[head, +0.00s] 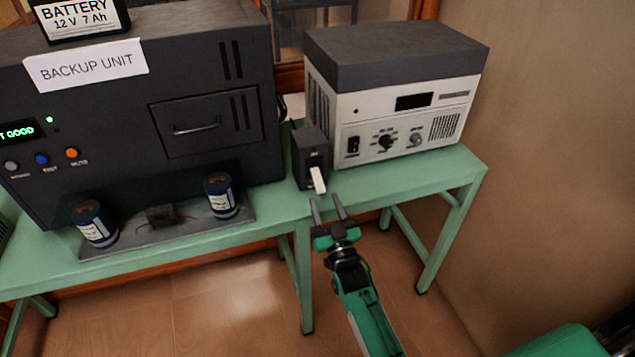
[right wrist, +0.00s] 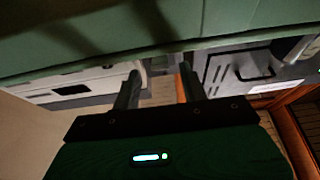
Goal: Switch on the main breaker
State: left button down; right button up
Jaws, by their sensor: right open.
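The main breaker seems to be the small dark box (head: 311,157) on the green table, between the two larger units. Its white lever (head: 318,180) sticks out of the front and points downward. My right gripper (head: 328,205) is open and empty, just in front of and slightly below the lever, with no visible contact. In the right wrist view the two fingers (right wrist: 160,78) are apart, with the scene upside down. A grey shape shows between them, too dark to identify surely. My left gripper is not in view.
The black backup unit (head: 215,100) stands left of the breaker, the white-fronted unit (head: 410,115) right of it. A dark plate (head: 170,238) with two blue cylinders lies at the table's (head: 450,170) front left. The floor before the table is clear around my right arm.

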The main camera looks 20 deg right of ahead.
aim_at(318, 181)
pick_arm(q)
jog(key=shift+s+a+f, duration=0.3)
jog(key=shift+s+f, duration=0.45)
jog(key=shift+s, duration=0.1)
pick_arm(e)
jog(key=shift+x, duration=3.2)
grip_shut()
